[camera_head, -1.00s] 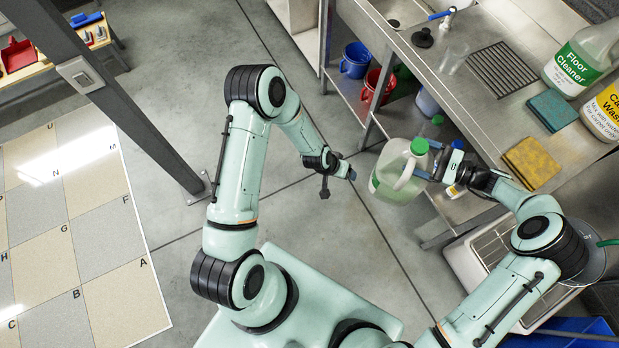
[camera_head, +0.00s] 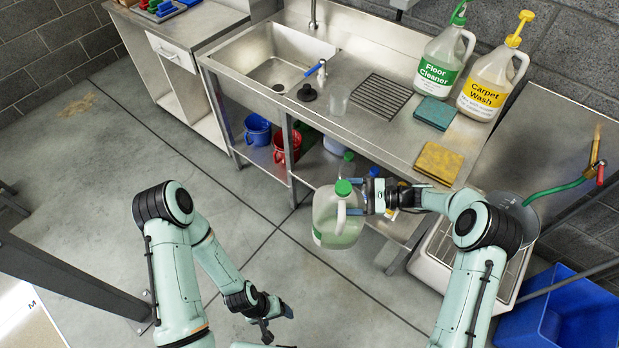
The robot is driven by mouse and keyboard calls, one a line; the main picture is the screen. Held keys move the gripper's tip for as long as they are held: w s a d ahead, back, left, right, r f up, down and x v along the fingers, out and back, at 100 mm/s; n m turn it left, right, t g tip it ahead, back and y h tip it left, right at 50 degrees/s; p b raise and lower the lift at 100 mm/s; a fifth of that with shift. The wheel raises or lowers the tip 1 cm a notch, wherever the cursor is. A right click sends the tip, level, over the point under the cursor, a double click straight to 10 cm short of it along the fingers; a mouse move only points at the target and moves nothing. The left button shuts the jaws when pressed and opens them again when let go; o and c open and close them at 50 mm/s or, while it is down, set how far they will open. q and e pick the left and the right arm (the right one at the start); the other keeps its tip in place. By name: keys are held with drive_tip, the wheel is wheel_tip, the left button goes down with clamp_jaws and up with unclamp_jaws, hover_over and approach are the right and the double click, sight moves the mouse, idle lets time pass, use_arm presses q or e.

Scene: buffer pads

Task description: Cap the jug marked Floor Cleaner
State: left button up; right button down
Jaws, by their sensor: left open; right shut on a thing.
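A translucent jug (camera_head: 326,232) with a green cap (camera_head: 343,187) and pale green liquid hangs upright in front of the counter. My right gripper (camera_head: 363,197) is shut on this jug at its handle side; no label on it faces me. A jug labelled Floor Cleaner (camera_head: 437,72), with a green pump top (camera_head: 459,14), stands on the counter at the back. My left gripper (camera_head: 286,312) is low over the floor, left of and below the held jug, open and empty.
A Carpet Wash jug (camera_head: 486,92) with a yellow pump stands beside the Floor Cleaner jug. Sponges (camera_head: 438,162), a drying rack (camera_head: 381,97) and a black plunger (camera_head: 307,92) are on the steel counter (camera_head: 400,139). Blue and red buckets sit on the shelf below. Open floor lies left.

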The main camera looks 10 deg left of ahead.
drive_tip(key=s+d+r+m+t+h, duration=0.1)
drive_tip(key=d+m+t, duration=0.2)
drive_tip(key=d+t, duration=0.2)
drive_tip(key=d+m+t+h, duration=0.2)
drive_tip(key=d+m+t, duration=0.2)
drive_tip(key=d, duration=0.3)
drive_tip(key=shift+s+d+r+t, duration=0.3)
drive_tip(key=shift+s+r+t, duration=0.1)
drive_tip(key=shift+t, duration=0.2)
use_arm(q)
drive_tip(key=c, duration=0.6)
drive_tip(key=shift+w+a, duration=0.15)
drive_tip(key=shift+a, duration=0.05)
use_arm(e)
drive_tip(key=shift+s+m, duration=0.15)
drive_tip(key=shift+m, duration=0.15)
